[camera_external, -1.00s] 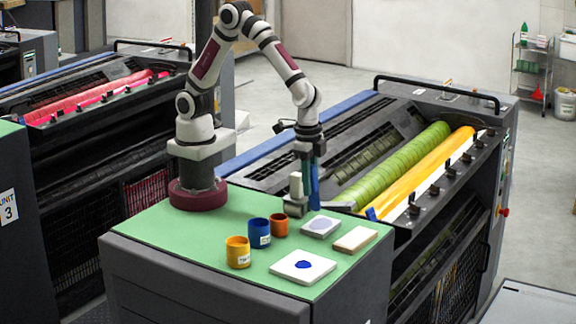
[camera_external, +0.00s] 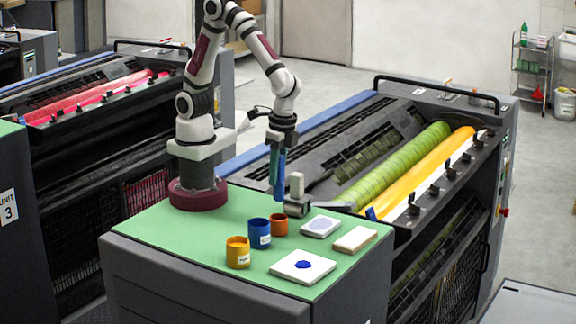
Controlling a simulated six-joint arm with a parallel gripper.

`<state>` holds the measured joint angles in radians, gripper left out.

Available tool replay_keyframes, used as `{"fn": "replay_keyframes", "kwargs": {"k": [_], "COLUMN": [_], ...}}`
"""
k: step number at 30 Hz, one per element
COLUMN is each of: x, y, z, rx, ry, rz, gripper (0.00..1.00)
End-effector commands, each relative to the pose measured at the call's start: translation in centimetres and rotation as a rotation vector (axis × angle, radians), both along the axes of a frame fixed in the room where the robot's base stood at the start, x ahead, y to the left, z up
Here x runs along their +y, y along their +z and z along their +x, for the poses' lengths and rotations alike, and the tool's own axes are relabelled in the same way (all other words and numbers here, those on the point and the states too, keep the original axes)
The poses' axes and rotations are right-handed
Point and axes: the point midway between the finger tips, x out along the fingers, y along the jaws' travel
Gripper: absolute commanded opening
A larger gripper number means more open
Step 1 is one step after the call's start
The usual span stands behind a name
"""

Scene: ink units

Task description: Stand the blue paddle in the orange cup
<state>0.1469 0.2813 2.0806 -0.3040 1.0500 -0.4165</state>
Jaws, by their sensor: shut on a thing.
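My gripper (camera_external: 277,148) is shut on the blue paddle (camera_external: 280,186), which hangs upright below it. The orange cup (camera_external: 279,227) stands on the green worktop, at the back right end of a row of cups. In the picture the paddle's lower end is a little above the orange cup's rim, apart from it. Whether it is exactly over the opening in depth I cannot tell. The paddle's upper part is partly hidden by the gripper.
A blue cup (camera_external: 260,238) and a yellow cup (camera_external: 238,257) stand left of the orange cup. A grey holder with a pale block (camera_external: 297,186) is close on the right. White slabs (camera_external: 320,230) (camera_external: 288,275) and a tan block (camera_external: 355,240) lie right and front.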

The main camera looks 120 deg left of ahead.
Motion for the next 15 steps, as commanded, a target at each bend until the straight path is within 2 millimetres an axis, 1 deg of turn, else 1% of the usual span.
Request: {"fn": "replay_keyframes", "kwargs": {"k": [5, 12, 15], "x": [0.0, 0.0, 0.0], "y": [-1.9, -5.2, -6.2], "z": [-0.2, -0.1, -0.1], "rx": [0.006, 0.005, 0.003], "ry": [0.000, 0.001, -0.001], "rz": [-0.001, -0.001, 0.000], "gripper": [0.00, 0.00, 0.00]}}
